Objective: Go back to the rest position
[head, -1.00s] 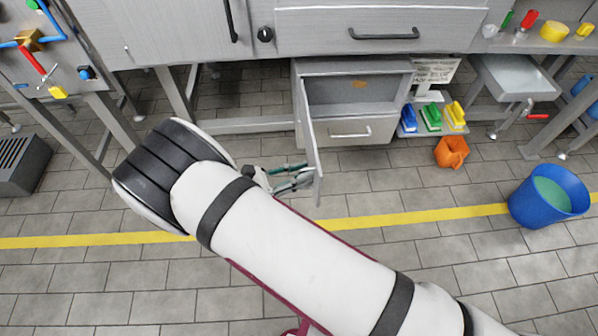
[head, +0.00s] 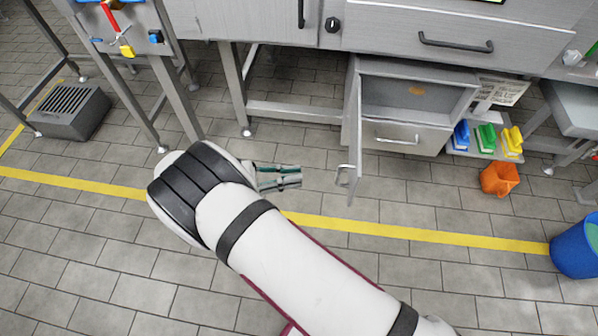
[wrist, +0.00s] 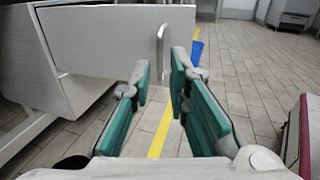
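My gripper (head: 290,177) points right above the tiled floor, to the left of the open cabinet door (head: 355,135). A gap of floor shows between its fingertips and the door's handle (head: 343,175). In the wrist view my gripper (wrist: 160,88) has its green-padded fingers apart with nothing between them. The door (wrist: 110,40) and its upright handle (wrist: 161,48) stand ahead of the fingers in that view.
The cabinet (head: 412,95) has an open compartment above a closed drawer (head: 405,136). A dark grated box (head: 70,110) is at left. Floor in front is clear.

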